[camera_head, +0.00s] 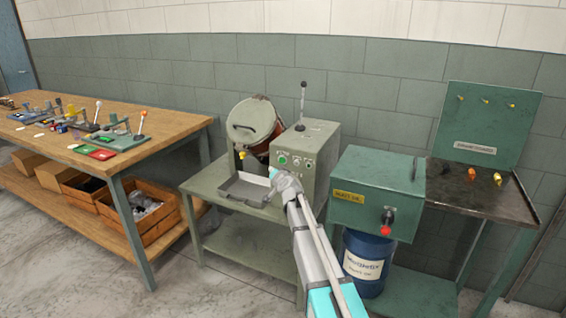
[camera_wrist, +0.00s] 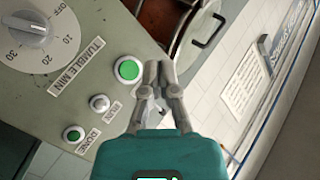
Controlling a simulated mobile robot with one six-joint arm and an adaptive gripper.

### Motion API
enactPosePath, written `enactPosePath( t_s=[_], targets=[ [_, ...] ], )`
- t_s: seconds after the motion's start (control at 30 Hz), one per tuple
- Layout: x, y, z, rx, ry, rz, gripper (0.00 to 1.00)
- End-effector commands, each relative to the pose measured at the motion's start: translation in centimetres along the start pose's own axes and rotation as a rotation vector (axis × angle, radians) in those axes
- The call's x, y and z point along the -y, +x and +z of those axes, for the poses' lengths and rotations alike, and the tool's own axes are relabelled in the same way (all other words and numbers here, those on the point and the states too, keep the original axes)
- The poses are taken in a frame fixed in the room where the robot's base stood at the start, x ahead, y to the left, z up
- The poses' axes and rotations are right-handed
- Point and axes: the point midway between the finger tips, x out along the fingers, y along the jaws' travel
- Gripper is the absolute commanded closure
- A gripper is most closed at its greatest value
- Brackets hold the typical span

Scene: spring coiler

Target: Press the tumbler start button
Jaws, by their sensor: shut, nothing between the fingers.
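The tumbler's control box (camera_head: 318,142) stands beside its tilted drum (camera_head: 252,121). Any label of the large green button is hidden by my gripper. My gripper (camera_wrist: 157,66) is shut and empty, its tips just right of the large green button in that picture; I cannot tell whether they touch the panel. In the head view my gripper (camera_head: 274,173) is in front of the box's lower left.
A metal tray (camera_head: 243,190) lies below the drum. A green cabinet (camera_head: 370,190) with a red-ended handle stands right of my arm, above a blue drum (camera_head: 366,262). A wooden workbench (camera_head: 165,122) is at left.

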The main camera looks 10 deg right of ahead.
Motion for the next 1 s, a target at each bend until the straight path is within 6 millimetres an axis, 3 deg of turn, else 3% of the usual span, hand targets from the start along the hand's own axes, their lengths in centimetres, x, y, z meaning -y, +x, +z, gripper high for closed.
enactPosePath(
  t_s=[0.5, 1.0],
  targets=[
    [-2.5, 3.5, -2.5, 0.0, 0.001, 0.001, 1.0],
    [-2.9, 3.8, -2.9, -0.001, 0.0, 0.001, 1.0]
  ],
)
